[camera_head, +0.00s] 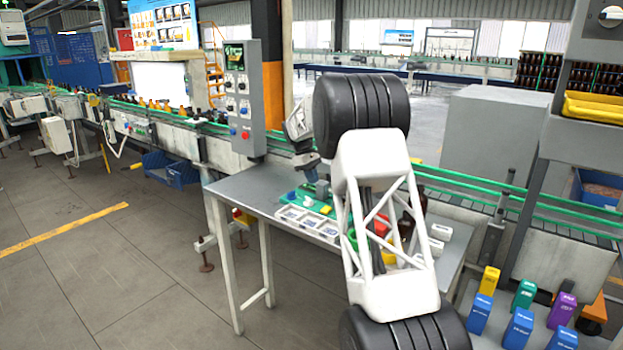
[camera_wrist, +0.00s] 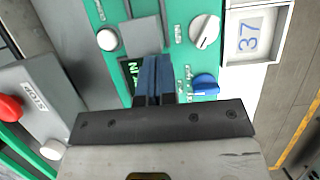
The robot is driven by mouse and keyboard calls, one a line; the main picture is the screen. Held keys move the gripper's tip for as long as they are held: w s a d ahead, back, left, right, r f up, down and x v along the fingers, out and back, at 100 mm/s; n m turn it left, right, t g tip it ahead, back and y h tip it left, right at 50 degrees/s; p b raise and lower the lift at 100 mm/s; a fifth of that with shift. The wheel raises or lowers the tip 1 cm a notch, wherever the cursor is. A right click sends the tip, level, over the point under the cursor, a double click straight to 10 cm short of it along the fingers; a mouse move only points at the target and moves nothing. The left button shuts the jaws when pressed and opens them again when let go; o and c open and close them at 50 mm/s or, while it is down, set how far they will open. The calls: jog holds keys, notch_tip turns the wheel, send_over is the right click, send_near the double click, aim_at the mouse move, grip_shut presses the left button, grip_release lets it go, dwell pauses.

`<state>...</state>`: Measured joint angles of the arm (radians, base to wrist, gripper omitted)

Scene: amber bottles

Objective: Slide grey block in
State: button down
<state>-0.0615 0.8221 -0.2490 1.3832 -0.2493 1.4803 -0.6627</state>
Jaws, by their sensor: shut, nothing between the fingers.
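The grey block (camera_wrist: 143,34) shows as a square face on the green panel (camera_wrist: 176,35) at the top of the wrist view. In the head view it appears as a small grey block (camera_head: 322,188) standing on the panel (camera_head: 302,194) on the table. My gripper (camera_wrist: 155,62) is shut and empty. Its blue fingertips overlap the block's near edge in the wrist view; I cannot tell whether they touch it. In the head view my gripper (camera_head: 308,167) is just above the panel, up and left of the block.
The panel also carries a white button (camera_wrist: 107,39), a white knob (camera_wrist: 205,30), a blue knob (camera_wrist: 205,84) and a partly hidden display (camera_wrist: 129,73). A number tile (camera_wrist: 250,36) lies beside it. A grey box with a red button (camera_wrist: 9,108) stands left. My arm covers much of the table (camera_head: 250,193).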

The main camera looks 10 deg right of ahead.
aim_at(323, 186)
jog(key=shift+s+d, duration=1.4)
jog(key=shift+w+a+f, duration=0.15)
jog(key=shift+w+a, duration=0.35)
jog(key=shift+a, duration=0.05)
jog(key=shift+w+a+r, duration=0.25)
jog(key=shift+w+a, duration=0.25)
jog(key=shift+w, duration=0.05)
jog(key=shift+w+a+r, duration=0.25)
jog(key=shift+w+a, duration=0.25)
jog(key=shift+w, duration=0.05)
jog(key=v, duration=0.9)
jog(key=shift+r, duration=0.25)
jog(key=w+a, duration=0.3)
jog(key=shift+f, duration=0.2)
